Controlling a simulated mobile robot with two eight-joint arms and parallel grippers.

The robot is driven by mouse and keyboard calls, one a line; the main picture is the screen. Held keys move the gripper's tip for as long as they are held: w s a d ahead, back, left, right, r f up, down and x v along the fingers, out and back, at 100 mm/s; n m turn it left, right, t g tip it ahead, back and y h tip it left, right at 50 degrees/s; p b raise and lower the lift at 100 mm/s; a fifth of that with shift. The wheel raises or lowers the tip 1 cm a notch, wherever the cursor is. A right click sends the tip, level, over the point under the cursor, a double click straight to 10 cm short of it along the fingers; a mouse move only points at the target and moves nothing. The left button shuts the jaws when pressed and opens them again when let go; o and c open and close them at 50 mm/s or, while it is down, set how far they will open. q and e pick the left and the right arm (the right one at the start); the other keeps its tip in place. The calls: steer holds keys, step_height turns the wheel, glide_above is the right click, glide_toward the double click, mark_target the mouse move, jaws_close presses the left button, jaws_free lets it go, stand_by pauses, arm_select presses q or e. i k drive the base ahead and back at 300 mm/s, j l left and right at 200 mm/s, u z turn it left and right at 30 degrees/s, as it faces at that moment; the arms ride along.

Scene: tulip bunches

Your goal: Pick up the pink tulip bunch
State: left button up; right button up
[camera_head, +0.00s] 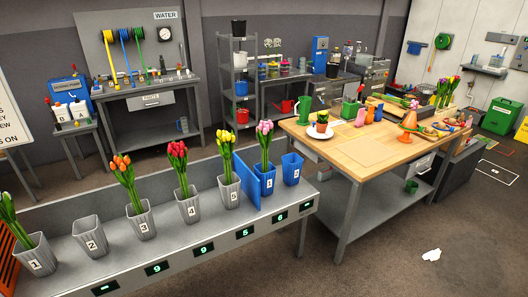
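The pink tulip bunch (264,128) stands upright, with pink heads and green stems. Its lower stems are hidden inside a blue bucket (268,182) on the grey bench at the left. A blue divider panel (246,185) stands just left of that bucket. A second blue bucket (292,170), which looks empty, stands to its right. Neither of my grippers is in view.
Grey numbered buckets line the bench (200,240): orange tulips (122,167), red tulips (177,150) and yellow tulips (225,137) stand in some; bucket two (90,240) looks empty. A wooden worktable (365,155) with pots and tools adjoins at right. Open floor lies in front.

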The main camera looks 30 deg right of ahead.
mark_target(265, 138)
steer(key=i+l, duration=0.2)
steer(key=l, duration=0.2)
steer(key=i+l+u, duration=0.15)
steer(key=l, duration=0.2)
steer(key=i+l, duration=0.2)
steer(key=l, duration=0.25)
steer(key=i+l+u, duration=0.1)
steer(key=l, duration=0.3)
steer(key=i+l+u, duration=0.1)
steer(key=i+l, duration=0.15)
steer(key=l, duration=0.15)
steer(key=i+l, duration=0.1)
steer(key=l, duration=0.35)
steer(key=i+l+u, duration=0.1)
steer(key=l, duration=0.35)
steer(key=i+l+u, duration=0.1)
steer(key=l, duration=0.35)
steer(key=i+j, duration=0.05)
steer(key=i, duration=0.05)
